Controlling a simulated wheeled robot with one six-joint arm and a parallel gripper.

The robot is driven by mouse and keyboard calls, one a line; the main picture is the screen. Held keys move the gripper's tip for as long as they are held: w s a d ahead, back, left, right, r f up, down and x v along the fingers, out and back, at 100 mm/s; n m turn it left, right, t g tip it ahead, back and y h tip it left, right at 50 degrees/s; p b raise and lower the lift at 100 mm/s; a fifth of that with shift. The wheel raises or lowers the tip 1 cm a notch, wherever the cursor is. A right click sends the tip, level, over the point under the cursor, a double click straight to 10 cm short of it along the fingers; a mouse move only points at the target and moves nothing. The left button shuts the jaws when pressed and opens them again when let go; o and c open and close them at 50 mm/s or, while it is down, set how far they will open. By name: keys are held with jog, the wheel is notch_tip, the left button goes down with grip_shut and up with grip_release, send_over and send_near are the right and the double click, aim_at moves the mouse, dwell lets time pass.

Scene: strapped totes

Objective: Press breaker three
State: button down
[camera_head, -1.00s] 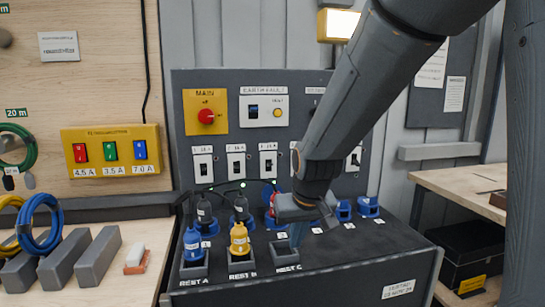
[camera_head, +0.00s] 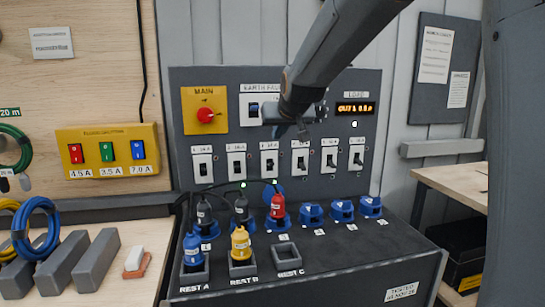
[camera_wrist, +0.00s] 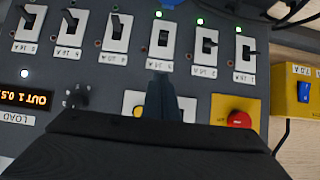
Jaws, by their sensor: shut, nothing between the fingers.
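Breaker three (camera_head: 269,163) is the third from the left in a row of white-framed breakers on the grey panel. In the upside-down wrist view, breaker three (camera_wrist: 162,40) is beyond my fingertips, with a lit green lamp beside it. My gripper (camera_head: 281,131) is shut and empty in front of the panel, just above breaker three. In the wrist view my shut fingers (camera_wrist: 162,84) point at its lower label edge; I cannot tell the gap to the panel. Breaker two (camera_wrist: 206,48) and breaker four (camera_wrist: 115,32) flank it.
The red MAIN knob (camera_head: 206,115) is left of my gripper and the lit LOAD display (camera_head: 355,108) is right. Below stand a red plug (camera_head: 278,207), black plugs (camera_head: 205,212), a blue plug (camera_head: 193,246) and a yellow plug (camera_head: 240,242). Rest C (camera_head: 287,255) is empty.

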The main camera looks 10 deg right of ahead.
jog(key=p, duration=0.3)
send_over(271, 164)
jog(key=f, duration=0.5)
jog(key=shift+w+d+f, duration=0.3)
jog(key=shift+w+f, duration=0.05)
jog(key=shift+f, duration=0.05)
jog(key=shift+s+f+b, duration=0.15)
jog(key=shift+s+f, duration=0.1)
jog(key=shift+f, duration=0.3)
jog(key=shift+s+f+b, duration=0.15)
jog(key=shift+s+f, duration=0.1)
jog(key=shift+f, duration=0.3)
jog(key=shift+s+f+p, duration=0.2)
jog(key=shift+f+p, duration=0.1)
jog(key=shift+f, duration=0.45)
